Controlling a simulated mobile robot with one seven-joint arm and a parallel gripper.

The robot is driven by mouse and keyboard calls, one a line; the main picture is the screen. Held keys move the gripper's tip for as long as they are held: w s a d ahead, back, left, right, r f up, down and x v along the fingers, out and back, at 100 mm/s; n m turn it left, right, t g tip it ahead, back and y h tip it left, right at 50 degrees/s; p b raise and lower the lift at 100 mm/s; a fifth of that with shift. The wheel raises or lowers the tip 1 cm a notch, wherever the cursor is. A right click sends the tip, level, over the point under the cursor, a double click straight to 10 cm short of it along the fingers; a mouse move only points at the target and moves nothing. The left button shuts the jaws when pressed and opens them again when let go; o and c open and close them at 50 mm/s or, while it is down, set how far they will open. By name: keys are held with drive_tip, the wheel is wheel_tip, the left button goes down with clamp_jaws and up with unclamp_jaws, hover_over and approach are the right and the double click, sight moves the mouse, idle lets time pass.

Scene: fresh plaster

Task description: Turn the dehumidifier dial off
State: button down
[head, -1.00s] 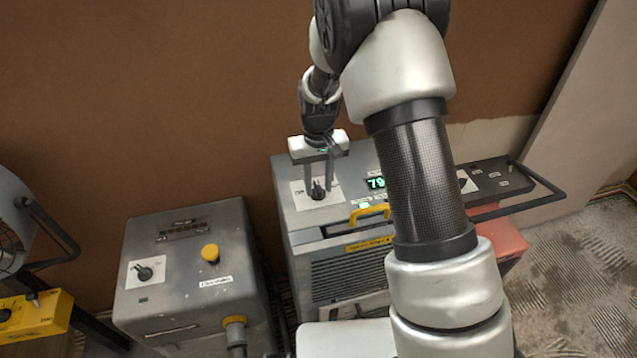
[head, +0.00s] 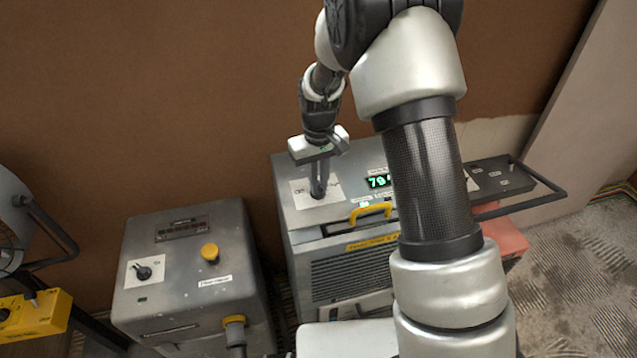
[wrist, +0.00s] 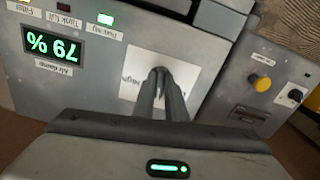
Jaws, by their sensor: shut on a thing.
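The dehumidifier (head: 352,273) is the grey machine with a yellow handle and a green "79" display (head: 378,181). The display reads 79 % in the wrist view (wrist: 54,45). Its dial sits on a white label plate (head: 302,197) at the top left of the panel. My gripper (head: 318,190) points down at this plate, its fingers together on the dial. In the wrist view the fingers (wrist: 161,85) close over the middle of the plate (wrist: 190,72). They hide most of the dial, so its setting cannot be read.
A second grey machine (head: 190,270) stands to the left, with its own black dial (head: 143,272) and a yellow button (head: 210,252). A yellow box (head: 35,313) is at the far left. A dark panel with a bar handle (head: 508,178) is at the right.

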sight(320, 185)
drive_tip(key=n+b, duration=0.1)
drive_tip(key=n, duration=0.4)
drive_tip(key=shift+w+d+n, duration=0.1)
drive_tip(key=shift+d+n, duration=0.05)
drive_tip(key=shift+n, duration=2.35)
drive_tip(key=c, duration=1.8)
unclamp_jaws()
wheel_tip(320, 185, up, 18)
drive_tip(key=p, duration=0.1)
drive_tip(key=shift+f, duration=0.25)
